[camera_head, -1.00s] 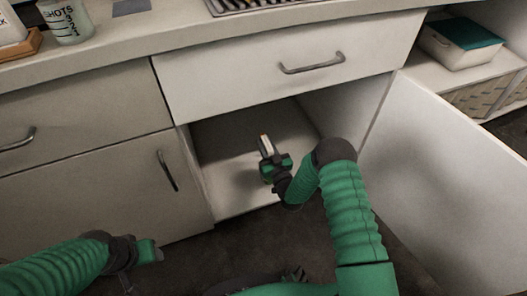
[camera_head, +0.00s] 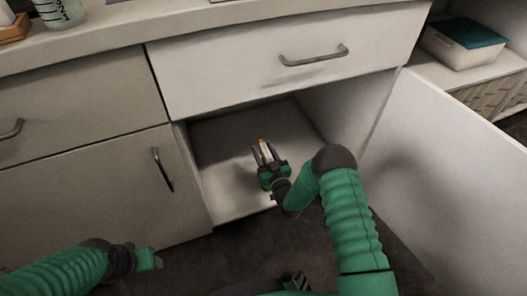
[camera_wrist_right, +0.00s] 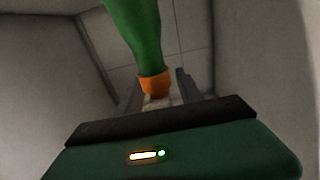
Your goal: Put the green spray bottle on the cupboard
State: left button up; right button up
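The green spray bottle (camera_wrist_right: 135,35) has a green body, an orange collar and a whitish head. In the right wrist view its body runs to the top edge. In the head view only its white and orange top (camera_head: 264,150) shows; the rest is hidden behind my gripper. My right gripper (camera_head: 266,154) is inside the open cupboard (camera_head: 225,160), low over its floor. Its fingers stand apart on either side of the bottle's head, with gaps showing in the right wrist view (camera_wrist_right: 158,90). My left gripper (camera_head: 150,259) is low at the left, outside the cupboard, its fingers unclear.
The cupboard door (camera_head: 440,180) stands open on the right. A shut drawer (camera_head: 285,65) is above the opening, and a shut door (camera_head: 90,190) is to its left. A teal-lidded box (camera_head: 465,43) sits on a shelf at the far right. A cup (camera_head: 60,12) stands on the counter.

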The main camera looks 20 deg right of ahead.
jog(key=shift+s+r+p, duration=0.15)
jog(key=shift+s+p, duration=0.1)
jog(key=shift+p, duration=0.1)
jog(key=s+p, duration=0.6)
jog(key=s, duration=0.5)
jog(key=shift+s+d+f+p, duration=0.2)
jog(key=shift+s+f+p, duration=0.05)
jog(key=shift+f+p, duration=0.1)
